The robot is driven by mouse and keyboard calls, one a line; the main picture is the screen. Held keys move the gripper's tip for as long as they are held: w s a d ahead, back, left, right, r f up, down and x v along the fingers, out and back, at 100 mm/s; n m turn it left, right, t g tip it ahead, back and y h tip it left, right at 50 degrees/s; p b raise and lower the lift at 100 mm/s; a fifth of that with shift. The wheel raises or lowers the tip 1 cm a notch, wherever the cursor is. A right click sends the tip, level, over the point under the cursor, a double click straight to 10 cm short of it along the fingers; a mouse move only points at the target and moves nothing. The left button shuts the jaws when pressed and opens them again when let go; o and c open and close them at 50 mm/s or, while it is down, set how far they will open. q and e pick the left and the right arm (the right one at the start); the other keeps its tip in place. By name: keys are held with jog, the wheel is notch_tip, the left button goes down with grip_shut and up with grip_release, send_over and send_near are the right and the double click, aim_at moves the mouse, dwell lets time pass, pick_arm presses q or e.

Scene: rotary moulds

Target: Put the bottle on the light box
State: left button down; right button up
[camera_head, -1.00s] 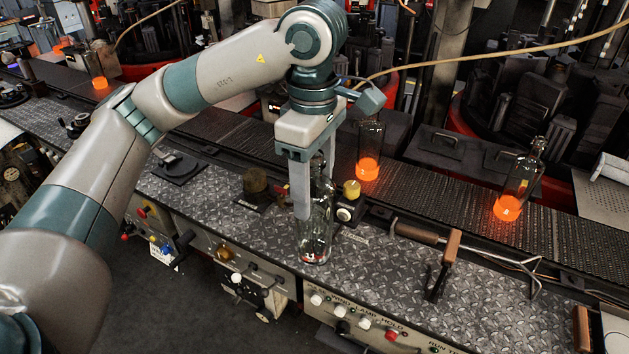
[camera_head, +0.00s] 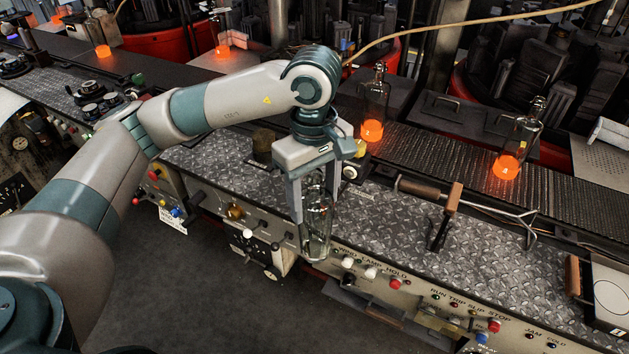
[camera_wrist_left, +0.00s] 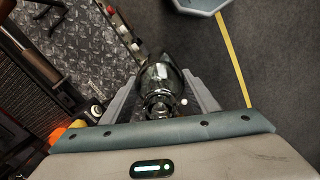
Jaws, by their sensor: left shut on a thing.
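The clear glass bottle (camera_head: 316,240) hangs upright in my left gripper (camera_head: 315,205), at the front edge of the metal worktop, over the control panel in the picture. The gripper's two fingers are shut on it from either side. In the left wrist view the bottle (camera_wrist_left: 160,88) is seen neck first between the fingers, with dark floor and the worktop edge beyond. A box with a pale top and a dark round mark (camera_head: 609,292) stands at the right edge, partly cut off; it looks like the light box. My right gripper is not in view.
A wooden-handled tool (camera_head: 447,215) and long tongs (camera_head: 470,200) lie on the diamond-plate worktop (camera_head: 385,222), between bottle and box. Glowing-bottomed bottles (camera_head: 372,128) (camera_head: 507,165) stand on the conveyor (camera_head: 440,155) behind. A wooden block (camera_head: 572,275) stands beside the box.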

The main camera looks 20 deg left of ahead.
aim_at(309, 244)
pick_arm(q)
jog(key=f+m, duration=0.2)
jog(key=f, duration=0.1)
jog(key=s+f+m, duration=0.1)
jog(key=f+m, duration=0.1)
jog(key=f, duration=0.2)
jog(key=s+f+m, duration=0.1)
jog(key=f, duration=0.3)
jog(key=shift+s+a+f+m, duration=0.15)
jog(key=shift+f+m, duration=0.05)
jog(key=shift+m, duration=0.2)
jog(key=s+f+m, duration=0.4)
jog(key=f+m, duration=0.2)
jog(key=f, duration=0.3)
jog(key=shift+s+a+f+m, duration=0.25)
jog(key=shift+s+f+m, duration=0.05)
jog(key=shift+s+f, duration=0.1)
jog(key=shift+a, duration=0.1)
